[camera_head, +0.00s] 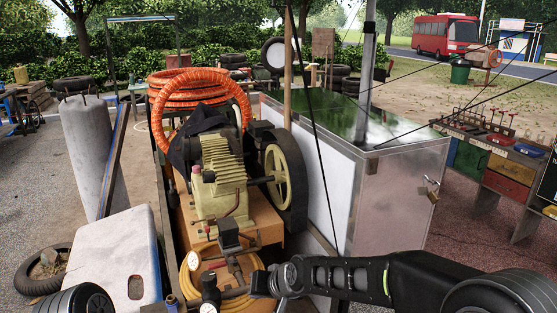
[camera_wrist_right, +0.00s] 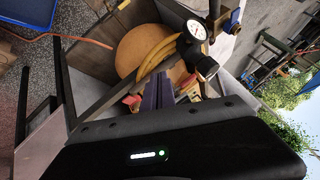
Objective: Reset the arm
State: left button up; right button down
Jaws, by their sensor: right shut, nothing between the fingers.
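My right arm (camera_head: 340,275) reaches in from the lower right, across the front of the compressor cart. My right gripper (camera_wrist_right: 158,92) is shut and empty; its fingers show in the right wrist view, in front of the coiled yellow hose (camera_wrist_right: 158,60). In the head view its end is near the yellow hose (camera_head: 238,302) and the pressure gauge. The gauge (camera_wrist_right: 196,31) has a white dial and sits above the fingers in the wrist view. The beige compressor (camera_head: 222,175) with its flywheel (camera_head: 281,178) stands behind the gripper. My left gripper is not in view.
A metal cabinet (camera_head: 390,200) with a padlock (camera_head: 432,190) stands right of the compressor. An orange hose coil (camera_head: 190,85) lies behind it. A pale tank-like box (camera_head: 115,255), a grey cylinder (camera_head: 88,145) and a tire (camera_head: 35,275) are at left. Thin cables cross the view.

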jog(key=s+d+f+g+h, duration=0.1)
jog(key=s+d+f, duration=0.3)
jog(key=f, duration=0.5)
jog(key=s+d+f, duration=0.2)
jog(key=s+f, duration=0.5)
jog(key=f, duration=0.2)
jog(key=s+d+f+m+g, duration=0.1)
jog(key=s+d+f+g, duration=0.1)
jog(key=s+f, duration=0.4)
jog(key=s+d+f+m+g, duration=0.1)
jog(key=s+d+f, duration=0.3)
jog(key=s, duration=1)
notch_tip(320, 180, down, 3)
jog(key=shift+s+d+f+m+g, duration=0.1)
jog(key=shift+s+d+m+g, duration=0.2)
jog(key=shift+g, duration=0.4)
jog(key=shift+a, duration=0.15)
